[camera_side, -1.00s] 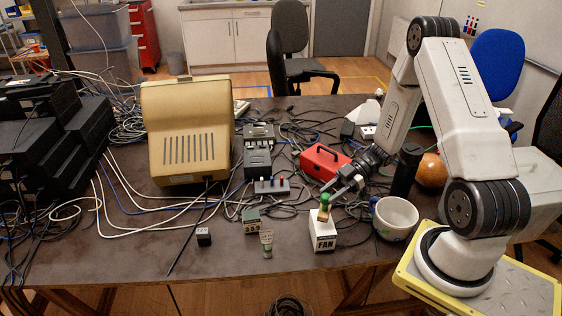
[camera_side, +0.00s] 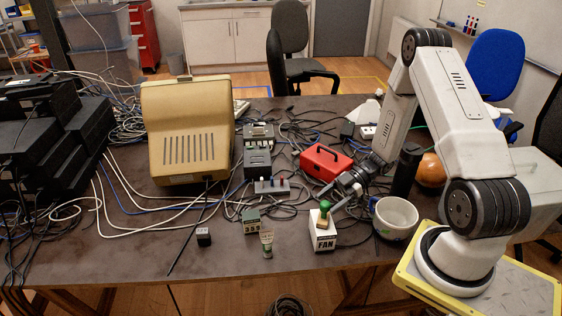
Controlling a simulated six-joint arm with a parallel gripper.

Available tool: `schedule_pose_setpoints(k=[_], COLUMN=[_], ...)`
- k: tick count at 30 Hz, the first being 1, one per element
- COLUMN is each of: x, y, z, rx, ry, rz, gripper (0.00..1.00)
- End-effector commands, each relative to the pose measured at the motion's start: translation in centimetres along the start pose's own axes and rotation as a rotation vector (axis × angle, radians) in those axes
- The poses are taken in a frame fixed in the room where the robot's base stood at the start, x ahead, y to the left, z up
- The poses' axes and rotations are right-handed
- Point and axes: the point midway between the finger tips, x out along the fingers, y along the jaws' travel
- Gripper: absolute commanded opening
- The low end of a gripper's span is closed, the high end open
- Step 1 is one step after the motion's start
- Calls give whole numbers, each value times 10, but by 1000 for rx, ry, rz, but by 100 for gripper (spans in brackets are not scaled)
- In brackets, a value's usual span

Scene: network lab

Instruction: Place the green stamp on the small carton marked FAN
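The green stamp (camera_side: 325,207), with a green knob over a brown base, is on top of the small white carton marked FAN (camera_side: 323,240). It looks upright. The carton stands near the front edge of the table, right of the middle. My gripper (camera_side: 333,199) is just above and behind the stamp, reaching in from the upper right. Its two fingers are spread, with the green knob just in front of them. I see no clear grip on the knob. The underside of the stamp is too small to see clearly.
A red toolbox (camera_side: 325,162) lies behind my gripper. A small grey-green box (camera_side: 251,221), a small pale item with green (camera_side: 267,243) and a black cube (camera_side: 204,237) stand to the left. Cables cover the table's middle.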

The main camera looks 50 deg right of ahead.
Motion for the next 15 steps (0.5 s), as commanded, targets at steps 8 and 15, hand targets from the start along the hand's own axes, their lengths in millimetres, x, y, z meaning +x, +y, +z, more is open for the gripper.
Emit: schedule_pose_setpoints(k=[8,15], x=[0,-12], y=[0,1], z=[-1,-3], rx=[0,-1], ry=[0,0], rz=[0,2], gripper=[76,76])
